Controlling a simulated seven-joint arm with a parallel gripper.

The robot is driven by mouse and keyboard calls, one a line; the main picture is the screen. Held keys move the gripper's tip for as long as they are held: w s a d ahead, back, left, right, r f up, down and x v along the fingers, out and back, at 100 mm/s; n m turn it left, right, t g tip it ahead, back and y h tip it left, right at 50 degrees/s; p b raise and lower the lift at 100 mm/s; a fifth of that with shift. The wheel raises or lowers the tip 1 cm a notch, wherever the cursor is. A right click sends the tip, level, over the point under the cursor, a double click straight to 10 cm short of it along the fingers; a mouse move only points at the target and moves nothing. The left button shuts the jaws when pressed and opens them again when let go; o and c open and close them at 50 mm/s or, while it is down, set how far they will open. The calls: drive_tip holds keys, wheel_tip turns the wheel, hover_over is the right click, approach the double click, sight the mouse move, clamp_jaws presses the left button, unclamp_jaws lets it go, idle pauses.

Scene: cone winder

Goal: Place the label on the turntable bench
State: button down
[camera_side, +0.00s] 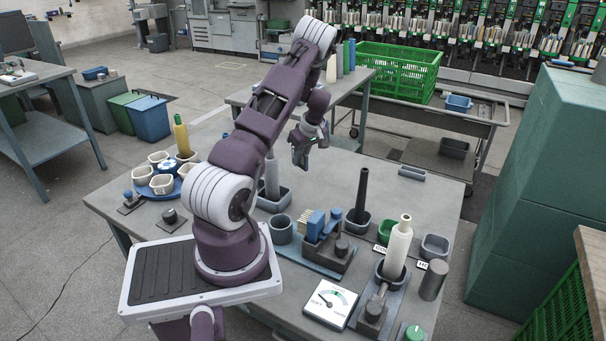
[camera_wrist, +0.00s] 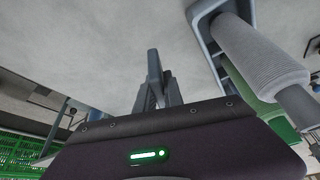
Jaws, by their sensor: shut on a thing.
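My gripper (camera_side: 300,155) hangs above the far part of the grey bench (camera_side: 410,200), apart from its top. In the wrist view my gripper's fingers (camera_wrist: 154,75) are together on something thin. I take it to be the label, but its face is hidden in both views. A blue turntable (camera_side: 165,190) with several white cups stands at the bench's left end, to the left of my gripper.
A white cone (camera_side: 397,250), a dark upright post (camera_side: 361,195) and a dial gauge (camera_side: 330,304) stand on the bench's right side. A green crate (camera_side: 398,72) is behind. In the wrist view a grey wound cone (camera_wrist: 258,55) is at upper right. The bench's far middle is clear.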

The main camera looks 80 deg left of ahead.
drive_tip(key=shift+r, duration=0.75)
drive_tip(key=w+d+f+m+t+h, duration=0.1)
drive_tip(key=w+d+m+t, duration=0.2)
drive_tip(key=w+d+m, duration=0.5)
drive_tip(key=w+d+f+m+t, duration=0.15)
drive_tip(key=w+d+m, duration=0.25)
drive_tip(key=w+m, duration=0.45)
drive_tip(key=w+d+r+m+h, duration=0.1)
drive_tip(key=w+d+m+h, duration=0.2)
drive_tip(key=w+d+m, duration=0.6)
drive_tip(key=w+d+r+m+h, duration=0.25)
drive_tip(key=w+d+m, duration=0.4)
drive_tip(key=d, duration=0.45)
drive_tip(key=shift+t+h, duration=0.25)
drive_tip(key=shift+h, duration=0.2)
drive_tip(key=f, duration=1)
drive_tip(key=shift+w+d+f, duration=0.3)
drive_tip(key=shift+d+f, duration=0.05)
drive_tip(key=shift+d, duration=0.05)
drive_tip(key=c, duration=1.5)
unclamp_jaws()
drive_tip(key=shift+f, duration=0.1)
drive_tip(key=shift+o, duration=0.2)
